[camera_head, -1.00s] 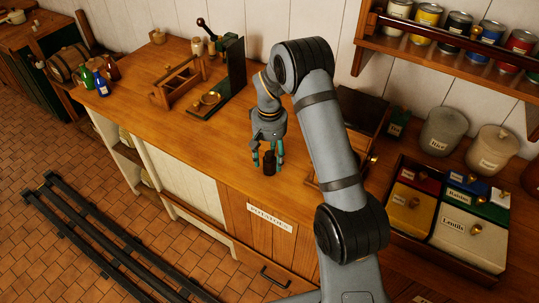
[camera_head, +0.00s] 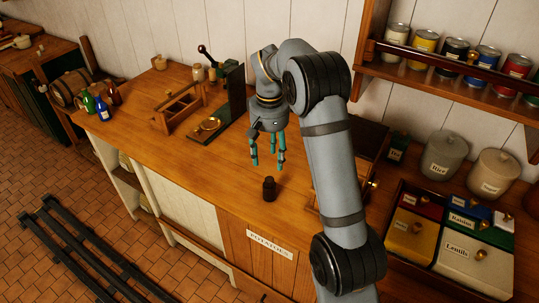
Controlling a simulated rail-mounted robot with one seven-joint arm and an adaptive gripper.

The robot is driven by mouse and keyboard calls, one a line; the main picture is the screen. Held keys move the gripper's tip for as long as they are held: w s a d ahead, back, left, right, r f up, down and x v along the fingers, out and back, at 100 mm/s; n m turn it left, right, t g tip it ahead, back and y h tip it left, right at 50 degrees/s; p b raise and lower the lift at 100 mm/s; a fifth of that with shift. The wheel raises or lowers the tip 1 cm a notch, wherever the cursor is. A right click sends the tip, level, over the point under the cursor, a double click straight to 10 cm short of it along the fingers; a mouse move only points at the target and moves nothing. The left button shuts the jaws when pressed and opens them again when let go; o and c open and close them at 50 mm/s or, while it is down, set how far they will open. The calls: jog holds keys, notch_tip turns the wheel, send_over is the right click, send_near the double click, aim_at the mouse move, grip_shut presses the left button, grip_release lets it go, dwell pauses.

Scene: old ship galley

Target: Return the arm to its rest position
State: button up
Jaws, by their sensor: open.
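My gripper (camera_head: 268,153) hangs from my arm (camera_head: 335,165) above the wooden counter, its teal fingers pointing down, open and empty. A small dark bottle (camera_head: 269,189) stands upright on the counter just below and in front of the fingers, apart from them. My arm reaches up from the bottom of the picture and bends over at the top.
A wooden rack (camera_head: 179,107) and a dark upright device with a brass pan (camera_head: 209,124) stand behind left. Lidded coloured boxes (camera_head: 466,245) and canisters (camera_head: 443,156) are at right. A shelf of cans (camera_head: 455,60) overhangs the right back. The counter's middle left is clear.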

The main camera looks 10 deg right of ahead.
aim_at(269, 179)
dwell(0.3)
notch_tip(269, 179, down, 12)
jog(key=shift+w+r+p, duration=0.1)
jog(key=shift+r+p, duration=0.1)
jog(key=shift+p, duration=0.6)
jog(key=shift+r+b, duration=0.3)
jog(key=shift+b, duration=0.1)
jog(key=shift+r, duration=0.55)
jog(key=shift+f, duration=0.1)
